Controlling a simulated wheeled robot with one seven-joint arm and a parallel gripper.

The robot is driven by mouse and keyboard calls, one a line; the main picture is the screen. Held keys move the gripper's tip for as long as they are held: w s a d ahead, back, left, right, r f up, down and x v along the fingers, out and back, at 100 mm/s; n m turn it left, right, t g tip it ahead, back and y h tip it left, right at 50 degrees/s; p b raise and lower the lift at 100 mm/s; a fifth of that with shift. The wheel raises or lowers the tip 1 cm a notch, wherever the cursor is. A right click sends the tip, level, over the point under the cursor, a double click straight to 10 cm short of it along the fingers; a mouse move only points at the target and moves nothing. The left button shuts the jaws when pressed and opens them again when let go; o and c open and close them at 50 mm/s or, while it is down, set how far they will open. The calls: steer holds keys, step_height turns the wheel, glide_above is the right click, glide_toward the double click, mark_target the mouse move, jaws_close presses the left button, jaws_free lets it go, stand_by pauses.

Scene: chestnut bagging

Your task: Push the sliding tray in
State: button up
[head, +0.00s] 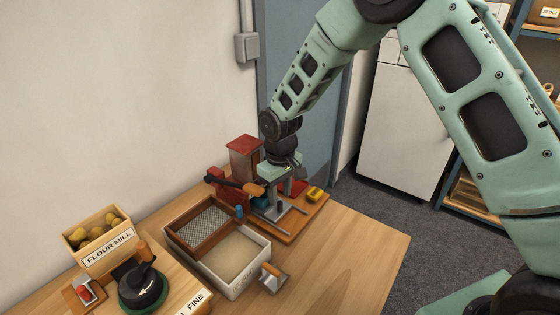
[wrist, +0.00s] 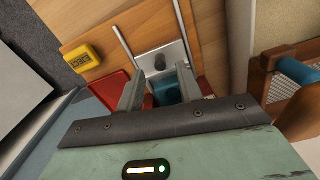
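The sliding tray is a grey metal plate (head: 278,212) with a dark knob, between two thin rails on a wooden base. It also shows in the wrist view (wrist: 176,56), its knob just beyond my fingertips. My gripper (head: 277,188) points down over the red machine's front, close to the tray. In the wrist view my gripper (wrist: 158,76) has its two fingers spread apart. A blue rounded thing (wrist: 166,92) shows between and below the fingers; I cannot tell whether they touch it. The red machine (head: 244,158) stands behind, partly hidden by my arm.
A yellow block (head: 315,194) lies right of the rails. A white box (head: 258,272) with a brown mesh sieve (head: 203,228) stands at front left. A scoop (head: 272,277), a dark round hand mill (head: 143,288) and a FLOUR MILL crate (head: 110,247) are nearby. The table's right side is clear.

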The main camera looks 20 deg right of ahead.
step_height(320, 180, up, 14)
steer(key=b, duration=0.2)
